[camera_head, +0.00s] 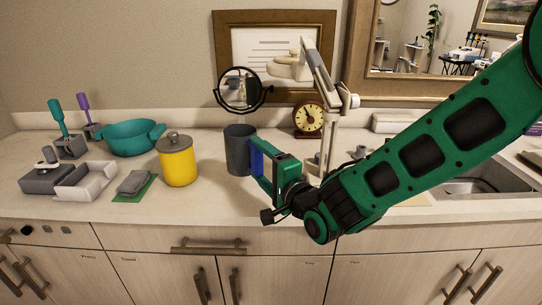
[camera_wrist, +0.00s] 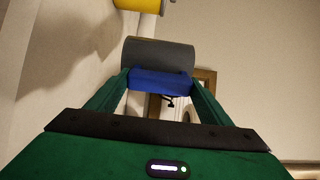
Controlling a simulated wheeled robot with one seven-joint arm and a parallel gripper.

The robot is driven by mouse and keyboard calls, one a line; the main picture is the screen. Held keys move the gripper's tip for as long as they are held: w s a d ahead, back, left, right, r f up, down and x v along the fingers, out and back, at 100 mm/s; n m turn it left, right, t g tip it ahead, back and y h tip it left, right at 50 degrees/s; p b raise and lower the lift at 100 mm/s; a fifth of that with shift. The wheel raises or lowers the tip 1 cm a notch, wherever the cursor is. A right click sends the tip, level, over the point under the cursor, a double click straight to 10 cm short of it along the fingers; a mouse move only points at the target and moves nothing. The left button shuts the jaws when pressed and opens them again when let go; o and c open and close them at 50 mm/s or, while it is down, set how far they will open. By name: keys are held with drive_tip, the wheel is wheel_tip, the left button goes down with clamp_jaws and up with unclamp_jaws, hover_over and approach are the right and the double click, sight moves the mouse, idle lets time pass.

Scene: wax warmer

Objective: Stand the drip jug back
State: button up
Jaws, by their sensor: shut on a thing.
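The drip jug is a dark grey cylinder (camera_head: 239,138) with a blue handle (camera_head: 257,158) on its right side. It looks upright at the middle of the counter; I cannot tell whether its base touches the top. My gripper (camera_head: 264,166) comes from the right and is shut on the blue handle. In the wrist view the grey jug body (camera_wrist: 158,52) lies just beyond the fingers, and the blue handle (camera_wrist: 160,84) sits between them. The jug's inside is hidden.
A yellow lidded canister (camera_head: 179,165) stands left of the jug. A round mirror (camera_head: 240,90), a clock (camera_head: 308,119) and a pale lamp stand (camera_head: 326,120) are behind and to the right. A teal pot (camera_head: 130,138) and a white tray (camera_head: 86,182) are further left.

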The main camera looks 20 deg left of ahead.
drive_tip(key=shift+w+d, duration=0.35)
drive_tip(key=shift+d, duration=0.1)
drive_tip(key=shift+f, duration=2.9)
drive_tip(key=shift+d, duration=0.1)
drive_tip(key=shift+s+a+r, duration=0.15)
drive_tip(key=shift+s+a, duration=0.05)
drive_tip(key=shift+f, duration=0.75)
drive_tip(key=o, duration=1.9)
drive_tip(key=shift+s, duration=0.1)
